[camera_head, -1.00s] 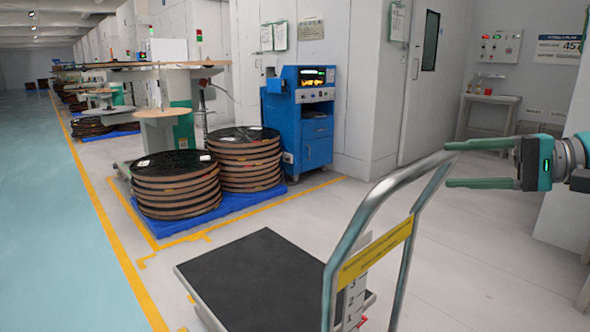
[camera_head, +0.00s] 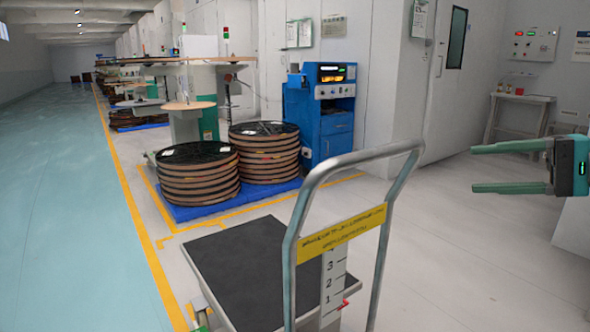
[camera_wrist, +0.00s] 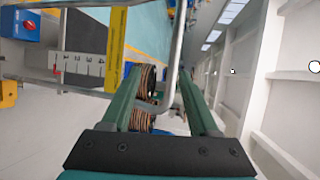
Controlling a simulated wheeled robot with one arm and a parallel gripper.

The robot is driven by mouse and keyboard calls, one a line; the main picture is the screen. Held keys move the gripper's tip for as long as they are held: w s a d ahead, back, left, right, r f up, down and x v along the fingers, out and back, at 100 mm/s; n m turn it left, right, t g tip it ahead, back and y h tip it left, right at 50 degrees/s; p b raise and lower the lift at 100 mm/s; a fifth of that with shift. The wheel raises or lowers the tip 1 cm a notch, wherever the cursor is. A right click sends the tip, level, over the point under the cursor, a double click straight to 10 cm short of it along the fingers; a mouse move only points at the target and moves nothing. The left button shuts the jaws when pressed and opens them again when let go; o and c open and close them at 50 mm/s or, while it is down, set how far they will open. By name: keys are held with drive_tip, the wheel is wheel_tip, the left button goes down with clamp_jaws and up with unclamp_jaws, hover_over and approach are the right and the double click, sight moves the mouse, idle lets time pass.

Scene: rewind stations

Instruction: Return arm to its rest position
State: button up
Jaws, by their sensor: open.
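My gripper (camera_head: 474,168) is at the right edge of the head view, with two long green fingers apart and pointing left. It is empty. It stands to the right of the cart's metal handle (camera_head: 306,190), and I see no contact between them. In the wrist view my gripper (camera_wrist: 160,75) also shows with its fingers spread and nothing held between them. The cart handle (camera_wrist: 178,50) shows beyond and between the fingers there. Most of my arm is out of the head view.
The cart's black platform (camera_head: 245,275) is at the front centre. Stacked reels (camera_head: 198,182) sit on a blue pallet (camera_head: 190,212) beyond it. A blue machine cabinet (camera_head: 322,135) and a grey table (camera_head: 520,98) stand at the back. The blue-green aisle (camera_head: 60,210) at left is clear.

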drive_tip(key=s+a+f+n+g+h, duration=0.2)
drive_tip(key=s+a+f+g+h, duration=0.15)
drive_tip(key=a+f, duration=0.55)
drive_tip(key=s+a+f+n+g+h, duration=0.25)
drive_tip(key=s+a+f, duration=0.2)
drive_tip(key=a, duration=0.75)
drive_tip(key=s+d+f+n+g+h, duration=0.1)
drive_tip(key=s+d+f+h, duration=0.2)
drive_tip(key=s+f, duration=0.5)
drive_tip(key=s+d+f+n+g+h, duration=0.1)
drive_tip(key=s+d+f+g+h, duration=0.1)
drive_tip(key=s+f, duration=0.5)
wheel_tip(320, 180, down, 7)
drive_tip(key=shift+s+d+r+h, duration=0.2)
drive_tip(key=shift+s+d+h, duration=0.3)
drive_tip(key=shift+h, duration=0.7)
drive_tip(key=shift+w, duration=0.1)
